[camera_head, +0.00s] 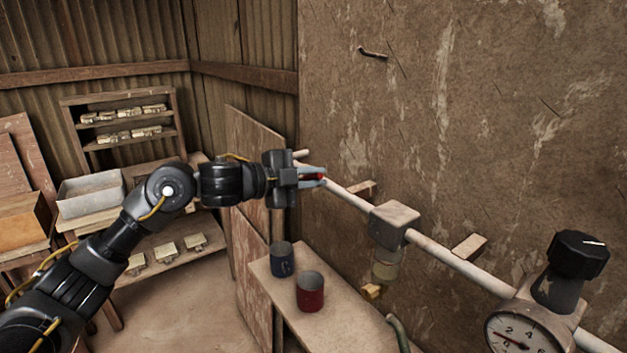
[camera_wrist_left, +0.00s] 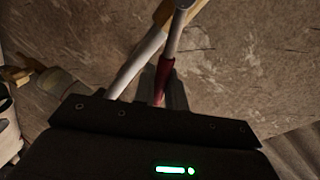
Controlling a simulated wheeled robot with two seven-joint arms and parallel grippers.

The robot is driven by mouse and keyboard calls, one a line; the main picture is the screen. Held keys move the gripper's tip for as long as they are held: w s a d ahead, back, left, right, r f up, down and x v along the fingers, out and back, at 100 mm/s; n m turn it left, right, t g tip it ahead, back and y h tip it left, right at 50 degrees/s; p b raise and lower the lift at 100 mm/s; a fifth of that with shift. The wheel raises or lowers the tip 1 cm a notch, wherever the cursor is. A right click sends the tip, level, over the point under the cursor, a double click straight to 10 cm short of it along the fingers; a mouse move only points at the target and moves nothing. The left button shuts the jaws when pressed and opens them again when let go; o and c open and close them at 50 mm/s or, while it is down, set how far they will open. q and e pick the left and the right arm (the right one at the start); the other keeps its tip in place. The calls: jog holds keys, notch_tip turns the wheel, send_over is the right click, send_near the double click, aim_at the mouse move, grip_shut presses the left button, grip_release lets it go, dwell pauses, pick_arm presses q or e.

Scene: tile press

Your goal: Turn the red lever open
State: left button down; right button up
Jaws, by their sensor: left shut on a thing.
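My left gripper (camera_head: 316,177) reaches from the left to the pale pipe (camera_head: 345,193) on the brown wall. The lever's pivot is hard to make out. My right gripper is not in view.
A box-shaped fitting (camera_head: 393,223), a pressure gauge (camera_head: 525,335) and a black knob (camera_head: 578,256) sit along the pipe. A blue cup (camera_head: 282,261) and a red cup (camera_head: 310,293) stand on a narrow bench (camera_head: 345,320) below. A tile shelf (camera_head: 120,98) stands at back left.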

pick_arm(q)
jog(key=shift+s+d+f+m+t+y+b, duration=0.2)
jog(key=shift+f+m+b, duration=0.45)
jog(key=shift+m+b, duration=0.25)
jog(key=shift+s+d+f+m+t+y+b, duration=0.1)
jog(key=shift+f+m+t+y+b, duration=0.1)
jog(key=shift+f+m+b, duration=0.65)
jog(key=shift+r, duration=0.2)
jog(key=c, duration=1.5)
grip_release()
jog(key=shift+a, duration=0.1)
jog(key=b+v, duration=0.2)
jog(key=v, duration=0.8)
jog(key=shift+s+a+r+b, duration=0.1)
jog(key=shift+s+a+b, duration=0.2)
jog(key=shift+b, duration=0.1)
